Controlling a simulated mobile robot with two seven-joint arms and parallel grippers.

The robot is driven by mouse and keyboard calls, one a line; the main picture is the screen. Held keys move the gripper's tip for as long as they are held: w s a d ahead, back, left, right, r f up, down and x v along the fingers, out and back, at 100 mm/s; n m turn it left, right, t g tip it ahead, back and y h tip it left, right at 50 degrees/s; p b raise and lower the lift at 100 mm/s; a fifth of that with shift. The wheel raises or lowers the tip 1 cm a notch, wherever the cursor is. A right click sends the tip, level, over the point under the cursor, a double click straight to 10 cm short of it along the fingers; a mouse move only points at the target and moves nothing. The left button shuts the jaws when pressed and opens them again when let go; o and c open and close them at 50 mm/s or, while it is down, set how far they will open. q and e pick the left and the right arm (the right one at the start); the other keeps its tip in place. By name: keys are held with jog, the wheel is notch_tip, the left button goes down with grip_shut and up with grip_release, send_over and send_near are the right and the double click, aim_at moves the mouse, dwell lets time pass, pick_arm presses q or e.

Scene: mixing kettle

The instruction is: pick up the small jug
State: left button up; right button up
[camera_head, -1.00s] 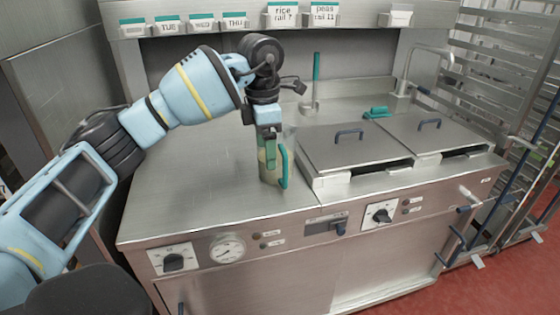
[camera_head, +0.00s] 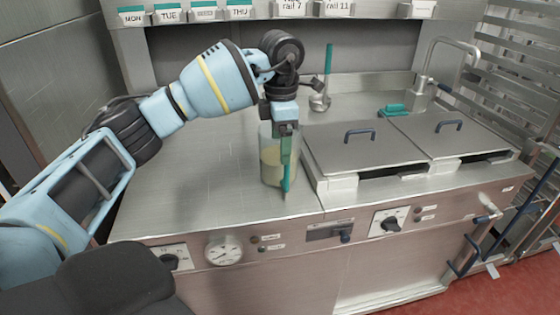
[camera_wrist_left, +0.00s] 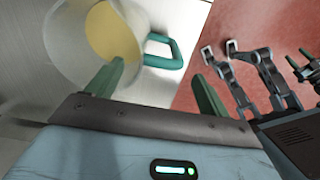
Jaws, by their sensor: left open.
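The small jug (camera_head: 270,165) is clear, holds a pale yellow content, and stands upright on the steel top left of the lids. Its green handle (camera_head: 287,180) is on the near right side, partly hidden by my gripper. My left gripper (camera_head: 286,155) is over the handle side, pointing down. In the left wrist view the jug (camera_wrist_left: 85,45) is at upper left and its handle (camera_wrist_left: 172,58) reaches right. The open green fingers of my left gripper (camera_wrist_left: 158,75) stand apart, with the handle beyond the gap between their tips. Contact cannot be told.
Two steel lids with blue handles, the left lid (camera_head: 345,147) and right lid (camera_head: 455,138), lie right of the jug. A ladle with green handle (camera_head: 328,60) and a green item (camera_head: 393,110) are behind. The steel top (camera_head: 180,190) left is clear.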

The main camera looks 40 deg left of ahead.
pick_arm(q)
jog(key=shift+w+d+f, duration=0.1)
jog(key=shift+f, duration=0.75)
jog(key=shift+w+d+f, duration=0.15)
jog(key=shift+f, duration=0.7)
jog(key=shift+w+d+f, duration=0.1)
jog(key=shift+f, duration=0.75)
jog(key=shift+r, duration=0.1)
jog(key=c, duration=1.7)
